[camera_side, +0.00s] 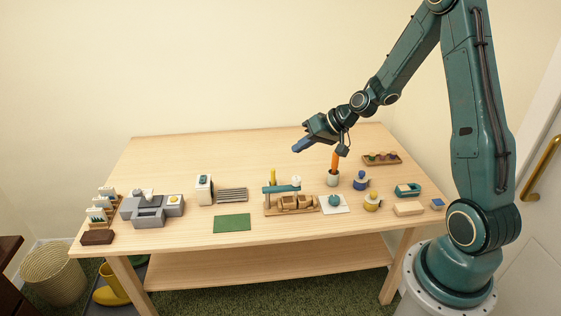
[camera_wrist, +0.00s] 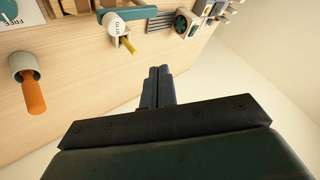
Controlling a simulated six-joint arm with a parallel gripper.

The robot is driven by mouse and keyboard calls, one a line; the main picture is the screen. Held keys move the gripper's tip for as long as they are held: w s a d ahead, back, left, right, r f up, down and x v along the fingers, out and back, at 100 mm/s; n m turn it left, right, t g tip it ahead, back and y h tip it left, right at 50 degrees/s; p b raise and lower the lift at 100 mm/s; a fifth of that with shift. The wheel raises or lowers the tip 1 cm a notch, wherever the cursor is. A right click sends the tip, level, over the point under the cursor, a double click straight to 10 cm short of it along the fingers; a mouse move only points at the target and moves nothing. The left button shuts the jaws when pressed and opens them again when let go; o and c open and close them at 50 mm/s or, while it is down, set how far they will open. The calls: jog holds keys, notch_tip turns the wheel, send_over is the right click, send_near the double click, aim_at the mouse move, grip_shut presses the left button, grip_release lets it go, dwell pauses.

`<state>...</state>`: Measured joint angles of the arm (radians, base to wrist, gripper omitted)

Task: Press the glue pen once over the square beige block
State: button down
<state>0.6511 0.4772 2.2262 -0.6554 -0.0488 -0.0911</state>
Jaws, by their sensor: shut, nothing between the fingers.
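My gripper (camera_side: 298,148) is shut and empty, held in the air above the back of the table. In the wrist view its fingers (camera_wrist: 158,72) are together. A white piece labelled GLUE (camera_wrist: 115,24) with a yellow stick beside it shows at the top of the wrist view, apart from the fingers. In the side view a small white top (camera_side: 296,181) and a yellow stick (camera_side: 273,176) stand by a wooden rack with tan blocks (camera_side: 287,203). A beige block (camera_side: 408,209) lies at the table's right front. Which block is the square one, I cannot tell.
An orange-handled tool stands in a pale cup (camera_side: 333,180) near my gripper. A blue pot (camera_side: 361,182), a yellow pot (camera_side: 372,202) and a teal item on a white card (camera_side: 334,201) are close by. A green mat (camera_side: 232,223) lies at the front. The table's back left is clear.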

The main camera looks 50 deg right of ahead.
aim_at(294, 177)
jog(key=shift+f, duration=3.6)
jog(key=shift+f, duration=1.25)
dwell(0.7)
jog(key=shift+r, duration=0.1)
dwell(0.4)
jog(key=shift+r, duration=1.15)
jog(key=shift+r, duration=0.1)
jog(key=shift+r, duration=2.4)
